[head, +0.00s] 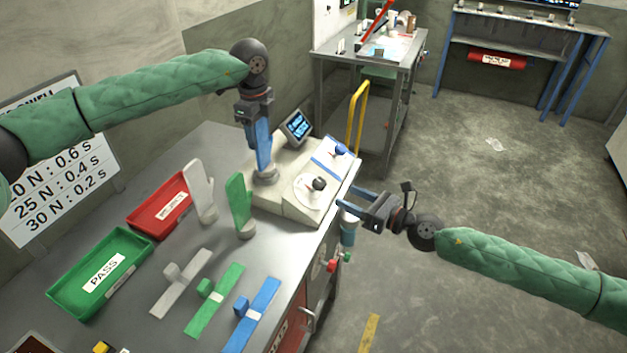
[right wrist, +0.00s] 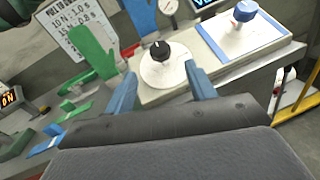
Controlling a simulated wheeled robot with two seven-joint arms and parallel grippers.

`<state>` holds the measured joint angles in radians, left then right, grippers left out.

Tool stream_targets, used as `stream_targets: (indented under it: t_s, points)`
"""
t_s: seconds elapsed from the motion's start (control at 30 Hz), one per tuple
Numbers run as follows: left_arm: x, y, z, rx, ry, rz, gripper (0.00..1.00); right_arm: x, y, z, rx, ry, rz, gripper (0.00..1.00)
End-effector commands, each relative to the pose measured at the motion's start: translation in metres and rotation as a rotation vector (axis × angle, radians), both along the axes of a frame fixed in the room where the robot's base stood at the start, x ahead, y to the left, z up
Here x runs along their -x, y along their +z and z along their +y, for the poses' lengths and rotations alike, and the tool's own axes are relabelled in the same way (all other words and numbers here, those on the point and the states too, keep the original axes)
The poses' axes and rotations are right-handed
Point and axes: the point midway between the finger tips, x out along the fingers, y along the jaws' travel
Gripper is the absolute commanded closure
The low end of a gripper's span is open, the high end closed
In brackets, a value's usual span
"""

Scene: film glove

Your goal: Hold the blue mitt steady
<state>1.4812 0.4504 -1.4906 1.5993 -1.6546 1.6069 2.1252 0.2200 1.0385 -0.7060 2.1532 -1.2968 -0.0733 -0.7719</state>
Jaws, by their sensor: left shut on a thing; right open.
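The blue mitt (head: 263,153) stands upright on a pale round base at the back left of the cream tester (head: 285,207). It also shows at the top of the right wrist view (right wrist: 139,14). My left gripper (head: 256,118) comes down from above and is shut on the mitt's upper part, hiding some of it. My right gripper (head: 345,197) is open and empty at the tester's front right. In the right wrist view, the black knob (right wrist: 160,50) on its white dial appears beyond and between the open fingers (right wrist: 160,82). The blue knob (head: 341,149) sits farther right.
A white mitt (head: 200,192) and green mitt (head: 239,203) stand left of the tester. Red (head: 151,217) and green PASS (head: 67,289) trays lie farther left. White, green and blue strips with blocks lie in front. A small screen (head: 298,126) stands behind.

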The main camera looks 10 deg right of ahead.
Motion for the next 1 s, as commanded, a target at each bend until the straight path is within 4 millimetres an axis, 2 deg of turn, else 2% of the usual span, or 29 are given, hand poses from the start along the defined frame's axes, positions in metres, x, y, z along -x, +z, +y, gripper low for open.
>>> stream_targets:
  t_s: [0.37, 1.0]
  points:
    - [0.0, 0.001, 0.0, 0.001, 0.0, -0.002, 0.72, -0.005, 0.001, 0.004, 0.043, 0.0, -0.047, 0.45]
    - [0.0, 0.001, 0.0, 0.001, 0.0, -0.002, 0.72, -0.031, 0.001, 0.03, 0.04, -0.002, -0.046, 0.45]
